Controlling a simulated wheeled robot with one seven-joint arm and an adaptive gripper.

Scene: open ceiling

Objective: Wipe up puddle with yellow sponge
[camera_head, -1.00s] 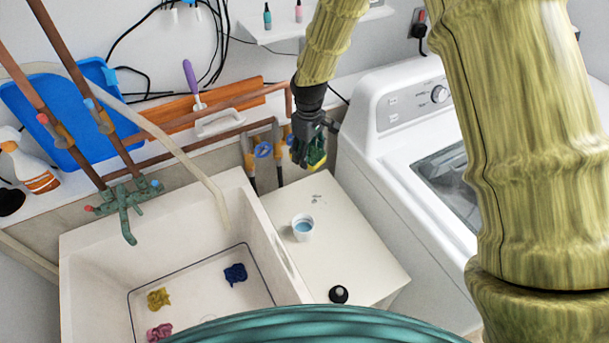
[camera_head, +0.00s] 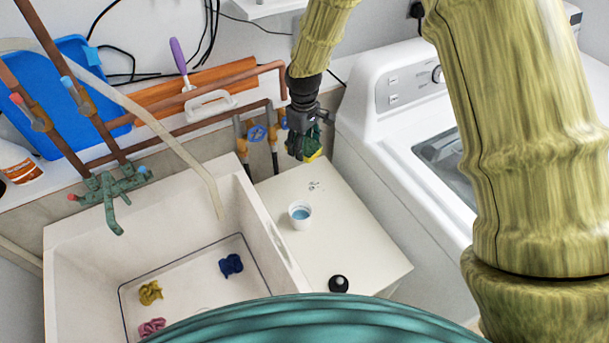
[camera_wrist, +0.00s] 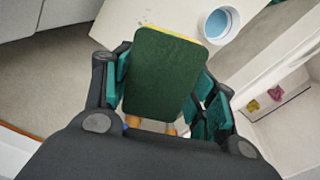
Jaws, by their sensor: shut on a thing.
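My gripper (camera_head: 303,140) is shut on the yellow sponge (camera_head: 313,152), which has a dark green scouring side. In the wrist view the green face of the sponge (camera_wrist: 162,75) fills the space between the fingers, with a thin yellow edge at its top. The gripper holds it above the far end of the white counter (camera_head: 345,243), beside the washing machine. Small dark-edged marks that may be the puddle (camera_head: 316,186) lie on the counter just in front of the gripper. I cannot make out the puddle's full outline.
A white cup of blue liquid (camera_head: 300,214) stands on the counter, also in the wrist view (camera_wrist: 221,25). A black round object (camera_head: 338,284) sits near the front edge. A sink (camera_head: 255,230) with crumpled cloths is left, a washing machine (camera_head: 365,130) right, pipes (camera_head: 272,128) behind.

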